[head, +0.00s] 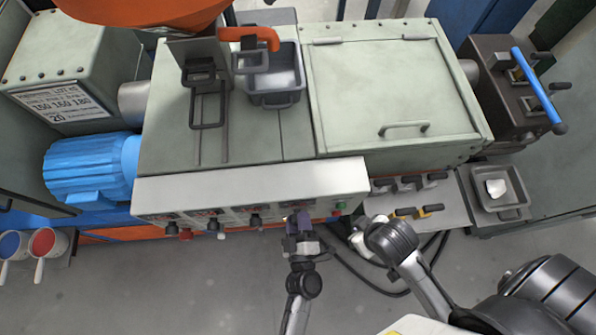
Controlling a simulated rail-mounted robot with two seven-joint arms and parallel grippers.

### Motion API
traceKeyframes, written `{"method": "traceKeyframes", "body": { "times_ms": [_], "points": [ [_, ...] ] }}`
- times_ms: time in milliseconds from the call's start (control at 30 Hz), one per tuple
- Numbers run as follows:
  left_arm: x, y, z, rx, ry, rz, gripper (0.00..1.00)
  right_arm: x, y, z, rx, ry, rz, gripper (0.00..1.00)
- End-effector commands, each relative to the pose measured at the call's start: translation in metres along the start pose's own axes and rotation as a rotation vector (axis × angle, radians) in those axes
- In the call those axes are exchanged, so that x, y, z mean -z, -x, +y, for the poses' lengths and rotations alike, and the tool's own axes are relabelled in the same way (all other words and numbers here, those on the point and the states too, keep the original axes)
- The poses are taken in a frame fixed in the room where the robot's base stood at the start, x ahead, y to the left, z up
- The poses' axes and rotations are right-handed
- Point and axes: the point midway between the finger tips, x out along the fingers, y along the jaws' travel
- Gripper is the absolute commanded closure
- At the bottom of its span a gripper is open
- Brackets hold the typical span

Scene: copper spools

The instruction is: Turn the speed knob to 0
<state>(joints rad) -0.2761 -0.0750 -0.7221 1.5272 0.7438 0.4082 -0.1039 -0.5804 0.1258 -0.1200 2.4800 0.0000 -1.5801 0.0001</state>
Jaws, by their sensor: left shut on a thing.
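The white control panel (232,193) runs along the front of the grey-green machine and carries a row of small dark and red knobs (256,221). My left gripper (300,221) is at the panel's lower front edge, right of the middle. It is shut on a knob there, which I take to be the speed knob. The gripper mostly hides this knob, so its pointer and setting cannot be read. The panel labels are too small to read. My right gripper (362,238) is low, just right of the panel and apart from it; its fingers are largely hidden by its wrist.
A green button (340,205) sits at the panel's right end. Levers (409,184) and a shelf with yellow-marked handles (432,209) lie to the right, near my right arm. A blue motor (90,168) is at left. Dark cables hang behind my grippers. The floor in front is clear.

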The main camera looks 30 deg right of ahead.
Motion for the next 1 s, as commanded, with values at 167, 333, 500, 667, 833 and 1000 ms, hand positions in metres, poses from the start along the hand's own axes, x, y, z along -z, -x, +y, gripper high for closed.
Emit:
{"method": "traceKeyframes", "body": {
  "times_ms": [167,333,500,667,833,1000],
  "points": [
    [0.000,0.000,0.001,-0.001,0.002,0.001,0.86,0.000,0.000,-0.001,0.003,-0.004,0.001,1.00],
    [0.000,0.000,0.001,-0.001,0.002,0.001,0.50,0.001,0.000,-0.002,0.006,-0.008,0.001,1.00],
    [0.000,0.000,0.001,-0.001,0.001,0.001,0.37,0.001,0.000,-0.003,0.007,-0.009,0.001,1.00],
    [0.000,0.000,0.000,0.000,0.001,0.000,0.37,0.001,0.000,-0.003,0.007,-0.009,0.001,1.00],
    [0.000,0.009,0.000,0.001,0.000,-0.001,0.37,0.001,0.001,-0.002,0.006,-0.008,0.001,1.00],
    [-0.001,0.037,0.000,0.001,0.000,-0.004,0.37,0.001,0.003,-0.001,0.003,-0.003,0.001,1.00]
  ]
}}
